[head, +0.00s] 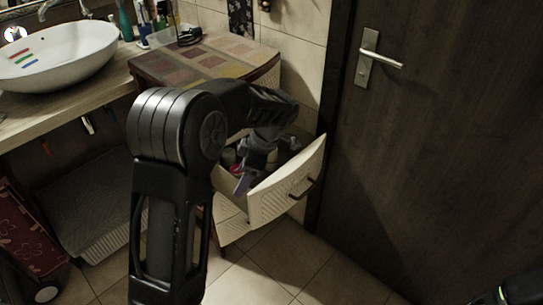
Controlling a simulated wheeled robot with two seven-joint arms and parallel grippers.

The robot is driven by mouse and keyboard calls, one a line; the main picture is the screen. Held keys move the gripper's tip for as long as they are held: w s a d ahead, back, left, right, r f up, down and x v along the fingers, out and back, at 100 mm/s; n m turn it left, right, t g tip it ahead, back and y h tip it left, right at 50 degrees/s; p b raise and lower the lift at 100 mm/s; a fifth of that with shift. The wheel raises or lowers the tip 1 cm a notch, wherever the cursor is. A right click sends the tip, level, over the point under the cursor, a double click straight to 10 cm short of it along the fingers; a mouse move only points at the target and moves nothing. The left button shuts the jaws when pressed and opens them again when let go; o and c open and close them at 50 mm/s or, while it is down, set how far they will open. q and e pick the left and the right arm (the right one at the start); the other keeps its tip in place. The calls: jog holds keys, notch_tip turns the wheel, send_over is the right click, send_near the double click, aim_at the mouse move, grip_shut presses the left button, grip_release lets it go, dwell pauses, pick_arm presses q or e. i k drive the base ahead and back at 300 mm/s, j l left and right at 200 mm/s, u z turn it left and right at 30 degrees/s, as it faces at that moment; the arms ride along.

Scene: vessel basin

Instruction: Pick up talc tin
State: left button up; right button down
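No talc tin can be clearly made out. The open drawer (284,186) of the cabinet holds several small, dark, partly hidden items, among them a red-topped one (236,169) and a pale-topped one (293,144). My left gripper (247,178) points down at the drawer opening, over its left part beside the red-topped item. Its fingers are small and dim, so I cannot tell whether they are apart or hold anything. My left arm hides part of the drawer and the cabinet front.
The cabinet top (205,58) is patterned in coloured squares. A white basin (58,58) stands on the wooden counter (50,108) at left, with bottles and a clear tray (165,37) behind. A dark door (430,150) stands close right of the drawer. Tiled floor (290,262) is clear in front.

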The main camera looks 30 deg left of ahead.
aim_at(273, 162)
jog(key=i+j, duration=0.1)
jog(key=i, duration=0.85)
